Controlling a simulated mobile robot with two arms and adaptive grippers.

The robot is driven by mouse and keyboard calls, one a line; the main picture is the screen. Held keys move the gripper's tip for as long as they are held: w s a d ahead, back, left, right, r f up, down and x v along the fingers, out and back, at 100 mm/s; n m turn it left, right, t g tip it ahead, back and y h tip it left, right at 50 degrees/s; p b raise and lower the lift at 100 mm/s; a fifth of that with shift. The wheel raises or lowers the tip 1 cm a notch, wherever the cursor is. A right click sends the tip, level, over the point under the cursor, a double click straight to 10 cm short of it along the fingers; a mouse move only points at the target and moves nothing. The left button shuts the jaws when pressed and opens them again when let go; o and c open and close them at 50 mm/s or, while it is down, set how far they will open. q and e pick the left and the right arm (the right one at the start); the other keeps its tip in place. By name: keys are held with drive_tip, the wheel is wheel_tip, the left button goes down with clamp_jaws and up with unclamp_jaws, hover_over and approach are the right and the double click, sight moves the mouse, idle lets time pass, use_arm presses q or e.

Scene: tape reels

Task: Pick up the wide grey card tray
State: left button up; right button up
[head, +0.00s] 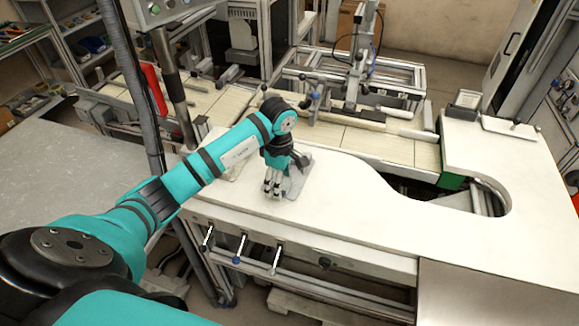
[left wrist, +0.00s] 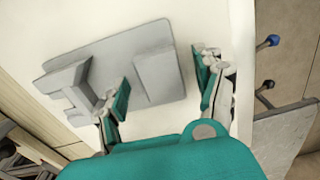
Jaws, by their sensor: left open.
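The wide grey card tray (left wrist: 118,53) lies flat on the white worktop in the left wrist view, with raised parts standing up from its flat base. In the head view the tray (head: 296,184) shows beside and partly behind my left gripper (head: 272,187), which points down at the worktop. One finger overlaps the near part of the tray in the picture. Whether it touches the tray I cannot tell. My right gripper is not in view.
The white worktop (head: 350,215) is clear to the right of the tray, with a curved cut-out farther right. A conveyor with a metal frame (head: 350,75) runs behind it. Levers (head: 240,247) stick out below the front edge. A small grey box (head: 467,100) stands at the back right.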

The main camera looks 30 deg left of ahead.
use_arm(q)
drive_tip(key=shift+f, duration=0.2)
drive_tip(key=c, duration=1.4)
drive_tip(key=shift+r, duration=0.15)
drive_tip(key=shift+r+b, duration=0.15)
drive_tip(key=shift+b, duration=0.2)
drive_tip(key=r, duration=0.1)
drive_tip(key=b, duration=0.1)
drive_tip(key=r+b, duration=0.1)
drive_tip(key=shift+s+r, duration=0.25)
drive_tip(key=shift+r, duration=0.1)
drive_tip(key=s+d+r+b, duration=0.1)
drive_tip(key=s+d+b, duration=0.1)
drive_tip(key=s, duration=0.5)
drive_tip(key=s+d+r+b, duration=0.1)
drive_tip(key=s+d+b, duration=0.15)
drive_tip(key=s, duration=0.45)
drive_tip(key=d+m, duration=0.8)
drive_tip(key=m, duration=1.1)
drive_tip(key=shift+d+f+m, duration=0.2)
drive_tip(key=shift+d+m, duration=0.1)
